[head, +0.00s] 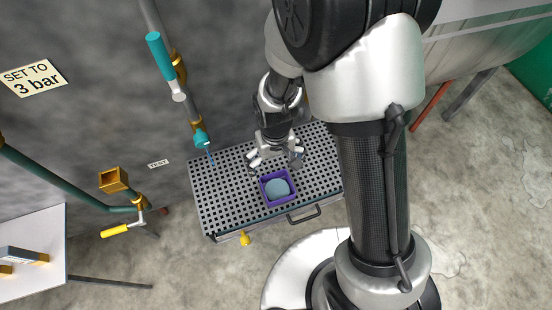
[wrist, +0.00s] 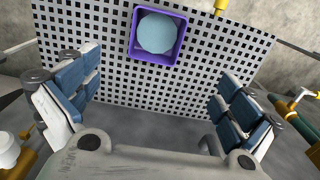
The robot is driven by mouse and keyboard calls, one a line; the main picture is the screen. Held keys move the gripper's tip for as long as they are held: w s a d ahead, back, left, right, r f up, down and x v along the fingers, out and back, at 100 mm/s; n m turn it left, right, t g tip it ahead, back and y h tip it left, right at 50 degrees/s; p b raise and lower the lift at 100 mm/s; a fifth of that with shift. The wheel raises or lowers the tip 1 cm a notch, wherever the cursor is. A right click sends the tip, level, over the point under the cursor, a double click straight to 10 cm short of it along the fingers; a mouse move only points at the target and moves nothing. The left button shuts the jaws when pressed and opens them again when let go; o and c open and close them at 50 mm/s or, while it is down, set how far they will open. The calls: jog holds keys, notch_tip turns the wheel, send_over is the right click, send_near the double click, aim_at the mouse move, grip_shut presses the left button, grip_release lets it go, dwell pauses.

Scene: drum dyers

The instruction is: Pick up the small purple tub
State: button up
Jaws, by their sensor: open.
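The small purple tub (head: 281,202) is square and stands upright on a perforated grey grate (head: 225,205), near its front edge. A pale blue round thing (head: 277,187) sits inside it; I cannot tell whether it is liquid or solid. In the wrist view the tub (wrist: 157,61) is at top centre, beyond and between the spread fingers. My gripper (head: 275,160) is open and empty above the grate, just behind the tub in the head view. The fingers (wrist: 158,98) appear apart from the tub, and nothing is between them.
A teal-handled pipe valve (head: 160,55) and a teal nozzle (head: 202,138) are at the wall, left of my arm. A yellow tap (head: 245,238) and a dark handle (head: 304,214) are on the grate's front side. The grate around the tub is clear.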

jog(key=b, duration=0.3)
send_over(277, 191)
jog(key=f, duration=1.2)
jog(key=shift+s+a, duration=0.1)
jog(key=shift+a, duration=0.1)
jog(key=f, duration=0.2)
jog(key=f+b, duration=0.2)
jog(key=f, duration=0.1)
jog(key=shift+d+f, duration=0.25)
jog(key=shift+f, duration=0.05)
jog(key=shift+r, duration=0.1)
jog(key=c, duration=1)
jog(key=shift+r, duration=0.1)
